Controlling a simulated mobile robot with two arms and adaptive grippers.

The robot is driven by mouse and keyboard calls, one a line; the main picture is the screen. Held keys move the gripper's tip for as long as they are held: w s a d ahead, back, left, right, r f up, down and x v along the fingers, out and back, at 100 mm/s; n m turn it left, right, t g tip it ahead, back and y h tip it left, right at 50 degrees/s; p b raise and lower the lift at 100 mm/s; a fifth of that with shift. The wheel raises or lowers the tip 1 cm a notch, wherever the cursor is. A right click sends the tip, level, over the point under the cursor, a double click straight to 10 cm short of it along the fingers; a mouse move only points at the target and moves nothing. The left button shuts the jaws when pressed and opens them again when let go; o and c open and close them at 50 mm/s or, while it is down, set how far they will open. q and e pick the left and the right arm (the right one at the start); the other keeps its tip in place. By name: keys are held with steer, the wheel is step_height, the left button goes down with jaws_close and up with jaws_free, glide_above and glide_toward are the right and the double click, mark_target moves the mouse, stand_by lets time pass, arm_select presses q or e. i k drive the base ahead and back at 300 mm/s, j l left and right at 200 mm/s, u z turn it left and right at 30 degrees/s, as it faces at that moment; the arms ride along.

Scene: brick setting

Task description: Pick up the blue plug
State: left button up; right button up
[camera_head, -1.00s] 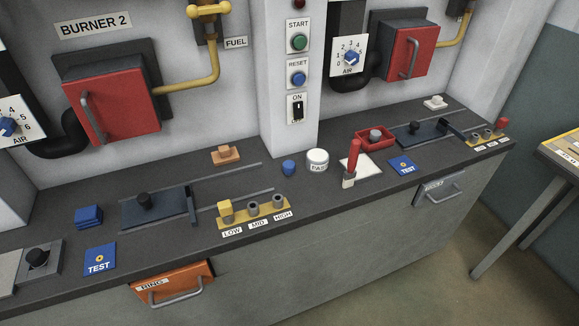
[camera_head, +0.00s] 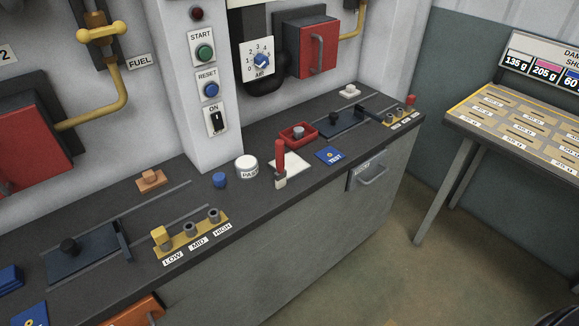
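A small blue plug-like piece (camera_head: 219,180) stands upright on the dark counter (camera_head: 265,205), just left of a round white button marked PASS or similar (camera_head: 246,167). It looks like a short blue cylinder, and nothing touches it.
A yellow LOW/MID/HIGH block (camera_head: 178,243) lies in front of it. An orange block (camera_head: 150,180) sits to its left, and a red-handled lever (camera_head: 279,163) stands to its right. A red tray (camera_head: 298,135) is further back. A table with slots (camera_head: 520,130) is at right; open floor lies between.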

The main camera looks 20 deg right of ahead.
mark_target(220, 180)
steer(key=i+l+u, duration=0.1)
steer(key=l+u, duration=0.7)
steer(key=l, duration=0.25)
steer(key=l+u, duration=0.4)
steer(key=l, duration=0.15)
